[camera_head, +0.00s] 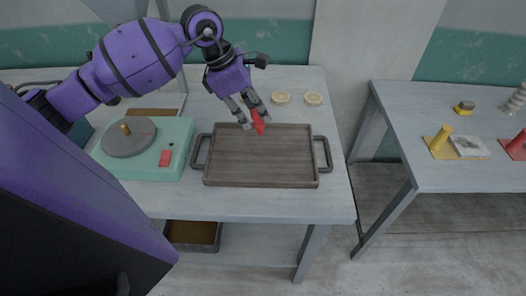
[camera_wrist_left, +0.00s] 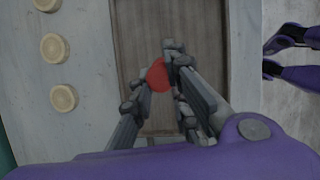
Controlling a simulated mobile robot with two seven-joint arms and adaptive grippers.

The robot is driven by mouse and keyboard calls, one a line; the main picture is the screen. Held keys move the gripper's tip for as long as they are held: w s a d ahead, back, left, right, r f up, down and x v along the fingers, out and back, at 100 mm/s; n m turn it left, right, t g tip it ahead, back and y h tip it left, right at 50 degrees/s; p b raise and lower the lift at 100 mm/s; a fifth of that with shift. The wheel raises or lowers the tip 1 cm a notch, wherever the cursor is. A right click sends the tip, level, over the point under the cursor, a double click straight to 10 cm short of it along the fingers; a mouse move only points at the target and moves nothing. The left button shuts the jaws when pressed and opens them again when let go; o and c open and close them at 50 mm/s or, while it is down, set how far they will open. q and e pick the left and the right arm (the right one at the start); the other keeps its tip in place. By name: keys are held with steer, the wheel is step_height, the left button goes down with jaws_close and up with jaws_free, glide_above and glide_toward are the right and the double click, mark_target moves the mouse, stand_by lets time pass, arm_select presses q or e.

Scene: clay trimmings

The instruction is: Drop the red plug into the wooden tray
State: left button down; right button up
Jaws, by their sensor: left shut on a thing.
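The red plug (camera_head: 257,121) is held between the fingers of my left gripper (camera_head: 250,113). It hangs over the back edge of the wooden tray, near the middle of that edge. The wooden tray (camera_head: 262,161) is a flat brown rectangle with a dark handle at each side, and its visible floor is empty. In the left wrist view the red plug (camera_wrist_left: 158,76) shows between the fingers of my left gripper (camera_wrist_left: 166,68), with the wooden tray (camera_wrist_left: 200,25) behind it. I cannot tell the exact height of the plug above the tray. My right gripper does not show clearly.
A green pottery wheel base (camera_head: 183,137) stands left of the tray. A second table (camera_head: 440,177) at the right, across a gap, holds yellow and red pieces. A bin (camera_head: 193,235) sits below the table.

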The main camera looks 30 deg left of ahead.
mark_target(254, 123)
arm_select(q)
step_height(254, 123, down, 3)
steer(key=shift+r+b, duration=0.1)
steer(key=shift+b, duration=0.25)
steer(key=shift+w+f, duration=0.1)
steer(key=shift+f, duration=0.4)
steer(key=c, duration=1.6)
jaws_free()
steer(key=shift+c, duration=0.2)
steer(key=shift+r, duration=0.1)
steer(key=v, duration=1.2)
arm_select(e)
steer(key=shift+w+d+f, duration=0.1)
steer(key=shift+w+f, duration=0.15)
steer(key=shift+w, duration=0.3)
